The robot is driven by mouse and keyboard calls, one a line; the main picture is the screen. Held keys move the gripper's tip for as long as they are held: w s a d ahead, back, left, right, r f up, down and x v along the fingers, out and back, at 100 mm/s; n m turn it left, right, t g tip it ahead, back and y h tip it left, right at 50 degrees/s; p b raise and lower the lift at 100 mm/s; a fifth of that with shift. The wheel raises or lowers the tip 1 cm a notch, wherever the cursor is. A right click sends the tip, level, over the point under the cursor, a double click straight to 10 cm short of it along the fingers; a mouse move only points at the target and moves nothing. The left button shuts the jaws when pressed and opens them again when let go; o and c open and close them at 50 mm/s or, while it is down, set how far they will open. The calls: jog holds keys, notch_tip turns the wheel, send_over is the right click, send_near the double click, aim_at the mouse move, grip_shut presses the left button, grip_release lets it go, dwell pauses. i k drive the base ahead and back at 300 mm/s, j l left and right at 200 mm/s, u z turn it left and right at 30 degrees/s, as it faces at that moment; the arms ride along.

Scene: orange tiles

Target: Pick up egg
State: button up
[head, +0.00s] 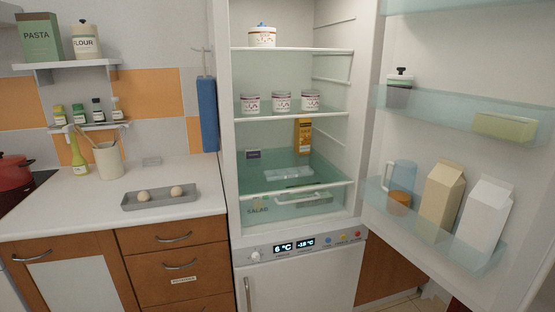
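Two small, round, pale beige objects that look like eggs lie on a grey tray (160,203) on the white countertop, in the left part of the head view. My gripper is not in view.
The fridge stands open right of the counter, its door (440,130) swung out to the right. A utensil pot (108,161), a green bottle (78,160) and a red pot (14,171) stand left of the tray. The counter in front of the tray is clear.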

aim_at(143, 196)
jog(key=i+j+u, duration=0.2)
jog(key=i, duration=0.55)
jog(key=i+j+u, duration=0.2)
jog(key=i, duration=0.5)
jog(key=i+j+u, duration=0.2)
jog(key=i, duration=0.6)
